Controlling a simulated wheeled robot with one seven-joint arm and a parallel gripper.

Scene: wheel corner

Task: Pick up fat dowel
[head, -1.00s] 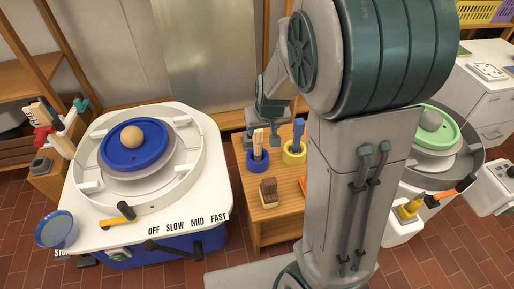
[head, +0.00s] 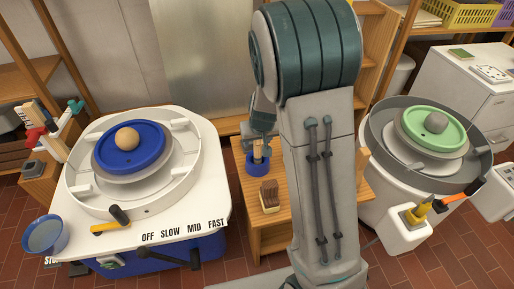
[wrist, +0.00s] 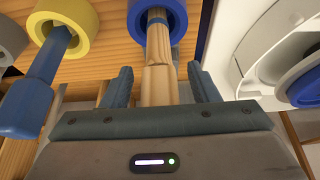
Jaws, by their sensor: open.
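The wooden dowel (wrist: 157,50) has a blue band and stands in a blue ring holder (wrist: 178,14) in the wrist view. Its near end is thicker and lies between my gripper's fingers. My gripper (wrist: 160,76) is open, one finger on each side of the dowel, with gaps visible. In the head view my gripper (head: 262,138) is right at the dowel (head: 257,152) above the blue holder (head: 258,165), partly covering it. Whether any finger touches the dowel is not clear.
A blue-handled tool (wrist: 36,88) stands in a yellow holder (wrist: 70,20) close by. A white wheel machine (head: 80,205) is left, and a grey wheel basin (head: 378,145) is right.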

